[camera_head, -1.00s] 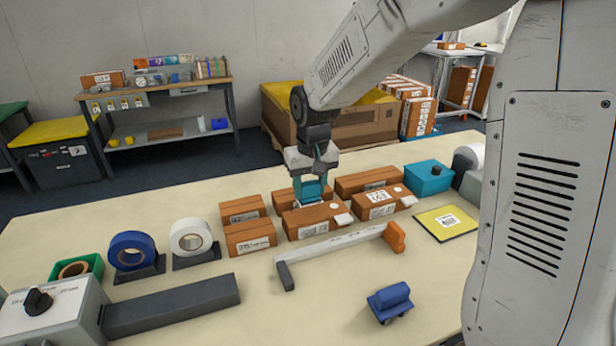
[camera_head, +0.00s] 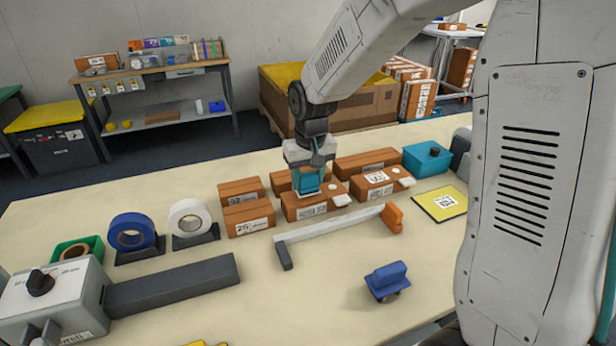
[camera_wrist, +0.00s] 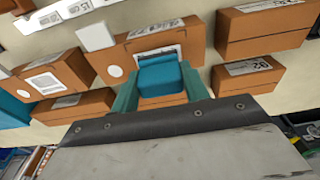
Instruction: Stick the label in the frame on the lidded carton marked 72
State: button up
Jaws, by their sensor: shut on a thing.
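My gripper (camera_head: 307,184) points down with its teal fingers shut on a blue block (camera_wrist: 160,76). It is over the top of the front middle brown lidded carton (camera_head: 318,205). In the wrist view this carton (camera_wrist: 112,56) shows a printed dark-edged frame on its top, partly covered by the blue block. A white round spot and a white tab are beside the frame. The carton's front label seems to end in 72, but is small. Whether the block touches the carton, and any label under the block, I cannot tell.
A carton with a white label on top (camera_head: 376,189) stands to the right, and others stand behind and left (camera_head: 248,219). A grey bar with an orange end (camera_head: 336,226) lies in front. A blue handled tool (camera_head: 386,281) and a yellow pad (camera_head: 440,203) lie nearby.

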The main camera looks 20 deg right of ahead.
aim_at(307, 173)
jog(key=shift+f, duration=0.7)
dwell(1.4)
jog(key=shift+r, duration=3.55)
